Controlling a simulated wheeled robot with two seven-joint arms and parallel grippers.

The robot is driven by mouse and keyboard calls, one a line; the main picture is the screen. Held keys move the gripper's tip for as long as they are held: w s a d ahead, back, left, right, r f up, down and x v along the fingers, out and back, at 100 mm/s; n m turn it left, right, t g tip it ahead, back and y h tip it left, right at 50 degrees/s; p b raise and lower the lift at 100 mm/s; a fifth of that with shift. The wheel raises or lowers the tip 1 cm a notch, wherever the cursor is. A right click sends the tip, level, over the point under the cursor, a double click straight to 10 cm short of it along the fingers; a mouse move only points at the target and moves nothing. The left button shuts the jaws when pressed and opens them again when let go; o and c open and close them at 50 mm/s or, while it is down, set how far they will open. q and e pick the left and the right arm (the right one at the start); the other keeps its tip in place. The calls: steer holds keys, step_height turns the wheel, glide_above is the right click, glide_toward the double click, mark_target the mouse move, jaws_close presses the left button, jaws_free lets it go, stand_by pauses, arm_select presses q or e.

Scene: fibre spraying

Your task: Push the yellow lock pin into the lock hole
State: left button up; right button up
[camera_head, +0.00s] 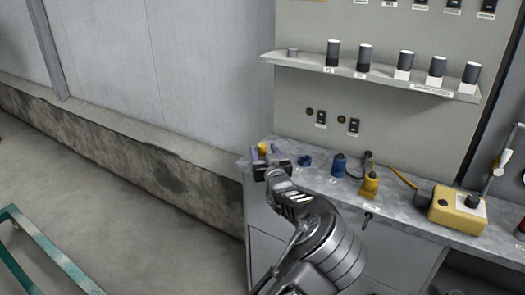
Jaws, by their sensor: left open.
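My left gripper (265,155) is at the left end of the grey metal bench, with its arm coming up from the bottom of the picture. Its two fingers are apart. A small yellow piece (262,148) shows just beyond the fingertips; it may be the yellow lock pin, but it is too small to be sure. I cannot tell whether the fingers touch it. The lock hole cannot be made out. My right gripper is not in view.
The bench (405,205) holds a low blue part (305,161), a blue part (339,166), a yellow part (370,186) and a yellow box (457,212). A shelf (390,84) with several dark cylinders hangs above. Open floor lies left.

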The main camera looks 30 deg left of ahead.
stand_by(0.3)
arm_select(q)
jaws_close()
stand_by(0.5)
